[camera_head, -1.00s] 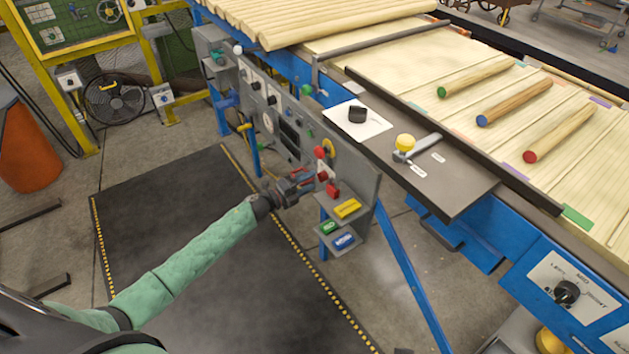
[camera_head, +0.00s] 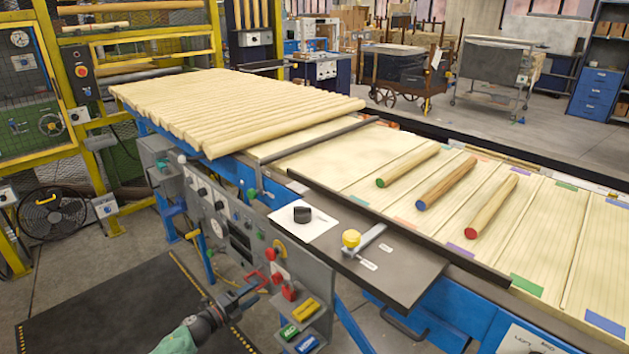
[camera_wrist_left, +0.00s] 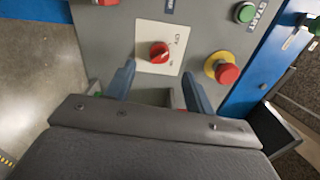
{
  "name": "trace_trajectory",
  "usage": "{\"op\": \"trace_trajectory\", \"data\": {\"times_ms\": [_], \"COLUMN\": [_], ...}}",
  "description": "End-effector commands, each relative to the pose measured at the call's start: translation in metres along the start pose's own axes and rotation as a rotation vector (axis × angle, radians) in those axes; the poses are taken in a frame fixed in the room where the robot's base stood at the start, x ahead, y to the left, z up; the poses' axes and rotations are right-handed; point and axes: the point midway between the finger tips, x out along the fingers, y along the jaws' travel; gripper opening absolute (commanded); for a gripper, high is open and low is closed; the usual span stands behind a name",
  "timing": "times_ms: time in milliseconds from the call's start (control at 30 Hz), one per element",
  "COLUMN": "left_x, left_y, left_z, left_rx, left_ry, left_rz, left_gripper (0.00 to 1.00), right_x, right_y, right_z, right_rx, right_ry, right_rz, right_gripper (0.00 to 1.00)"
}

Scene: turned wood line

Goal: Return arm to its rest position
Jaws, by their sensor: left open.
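My left gripper (camera_head: 250,293) is at the bottom of the head view, its green-sleeved arm low in the picture. It is open and empty, with its fingers toward the grey control panel (camera_head: 240,212). In the left wrist view the two blue-grey fingers (camera_wrist_left: 160,80) stand apart. A red rotary knob (camera_wrist_left: 159,52) on a white plate shows beyond and between them, and no contact is visible. A red button with a yellow ring (camera_wrist_left: 227,73) is to the right of the fingers. My right gripper does not show.
The panel has a ledge with a yellow block (camera_head: 306,310), a green block (camera_head: 289,331) and a blue block (camera_head: 306,344). Above it is the conveyor table with three turned rods, including a brown one (camera_head: 447,183). A dark mat (camera_head: 110,305) covers the floor at left.

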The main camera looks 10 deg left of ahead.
Motion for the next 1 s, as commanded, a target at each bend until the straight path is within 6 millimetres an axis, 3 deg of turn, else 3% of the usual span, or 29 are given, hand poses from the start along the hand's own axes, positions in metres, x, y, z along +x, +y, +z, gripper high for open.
{"op": "trace_trajectory", "data": {"times_ms": [167,300,600,733,833,1000], "left_x": [-0.002,-0.008,-0.029,-0.038,-0.047,-0.07], "left_y": [0.008,0.016,-0.008,-0.024,-0.031,-0.036], "left_z": [0.023,0.055,0.092,0.087,0.072,0.017], "left_rx": [-0.051,-0.145,-0.404,-0.546,-0.668,-0.897], "left_ry": [-0.122,-0.311,-0.706,-0.854,-0.955,-1.105], "left_rz": [0.041,0.084,0.119,0.13,0.153,0.239], "left_gripper": [0.54,0.54,0.54,0.54,0.54,0.54], "right_x": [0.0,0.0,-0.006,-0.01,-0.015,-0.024], "right_y": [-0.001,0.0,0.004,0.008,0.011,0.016], "right_z": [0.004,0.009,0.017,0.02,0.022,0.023], "right_rx": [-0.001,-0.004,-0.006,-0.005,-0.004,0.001], "right_ry": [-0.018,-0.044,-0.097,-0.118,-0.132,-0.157], "right_rz": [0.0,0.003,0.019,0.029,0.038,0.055], "right_gripper": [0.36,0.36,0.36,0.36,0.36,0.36]}}
